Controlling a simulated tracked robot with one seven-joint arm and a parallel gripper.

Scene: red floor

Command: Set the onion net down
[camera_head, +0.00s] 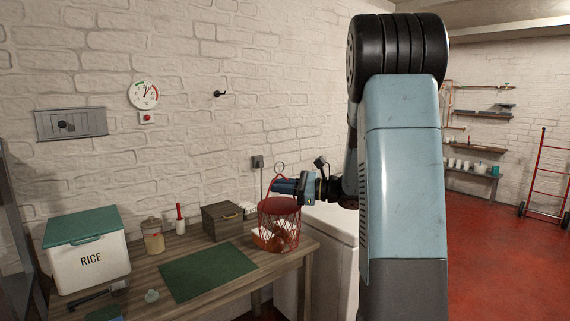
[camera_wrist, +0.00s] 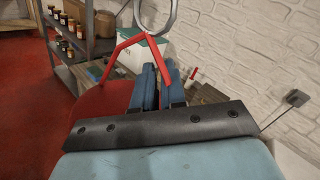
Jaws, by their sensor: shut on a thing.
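The onion net (camera_head: 279,232) is a red mesh holder with brown onions inside, a red top and a metal ring above it. It hangs upright at the right end of the wooden table (camera_head: 215,287); I cannot tell whether its bottom touches the tabletop. My gripper (camera_head: 284,187) comes in from the right and is shut on the net's handle, just above its top. In the wrist view the blue fingers (camera_wrist: 151,86) lie between the sides of the red handle (camera_wrist: 122,50), with the ring above. The mesh is hidden there.
A green mat (camera_head: 207,270) lies on the table left of the net. Behind it stand a wooden box (camera_head: 222,222), a jar (camera_head: 153,238) and a red-topped bottle (camera_head: 180,220). A white RICE bin (camera_head: 90,262) is at the left. A white appliance (camera_head: 330,255) stands right of the table.

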